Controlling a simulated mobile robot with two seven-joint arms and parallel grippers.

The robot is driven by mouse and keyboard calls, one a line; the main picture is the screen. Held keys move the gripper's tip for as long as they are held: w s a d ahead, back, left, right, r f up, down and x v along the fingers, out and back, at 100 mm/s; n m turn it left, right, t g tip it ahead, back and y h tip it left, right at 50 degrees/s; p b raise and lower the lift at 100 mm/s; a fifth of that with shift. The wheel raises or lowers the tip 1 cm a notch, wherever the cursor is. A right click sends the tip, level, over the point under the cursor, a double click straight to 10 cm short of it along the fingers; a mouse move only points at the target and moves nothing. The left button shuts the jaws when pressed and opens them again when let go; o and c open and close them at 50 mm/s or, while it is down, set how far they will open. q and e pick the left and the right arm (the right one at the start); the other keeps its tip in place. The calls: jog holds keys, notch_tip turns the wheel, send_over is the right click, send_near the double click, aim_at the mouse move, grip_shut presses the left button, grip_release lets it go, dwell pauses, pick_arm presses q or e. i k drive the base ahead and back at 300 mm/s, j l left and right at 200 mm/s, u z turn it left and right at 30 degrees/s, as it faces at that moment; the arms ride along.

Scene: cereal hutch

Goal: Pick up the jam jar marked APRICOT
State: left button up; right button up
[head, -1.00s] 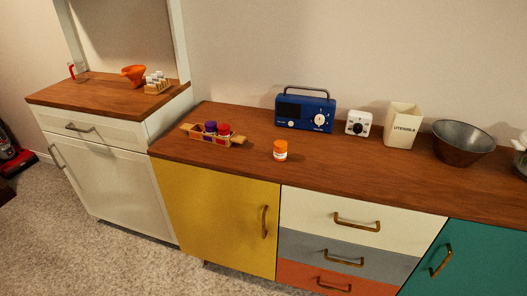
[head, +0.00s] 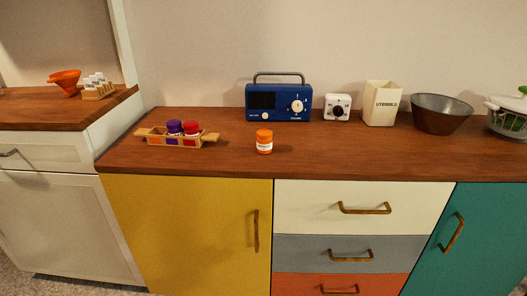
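A small jar with an orange lid and a pale label (head: 264,141) stands upright on the wooden countertop, in front of the blue radio. Its label is too small to read. A wooden caddy with end handles (head: 153,138) sits to its left and holds a purple-lidded jar (head: 175,128) and a red-lidded jar (head: 192,129). The caddy's front carries colored patches, one of them orange at the left, where no jar shows. Neither of my grippers is in view.
Behind stand a blue radio (head: 279,103), a white camera-like box (head: 337,107), a utensils holder (head: 382,104), a dark metal bowl (head: 441,114) and a colander (head: 508,116). A hutch with an orange funnel (head: 65,82) stands left. The counter's front strip is clear.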

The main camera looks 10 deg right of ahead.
aim_at(265, 138)
jog(key=i+j, duration=0.2)
jog(key=i+j+z, duration=0.15)
jog(key=j, duration=0.3)
jog(key=i+j, duration=0.25)
jog(key=i+j+z, duration=0.1)
jog(key=j, duration=0.3)
jog(key=i, duration=0.1)
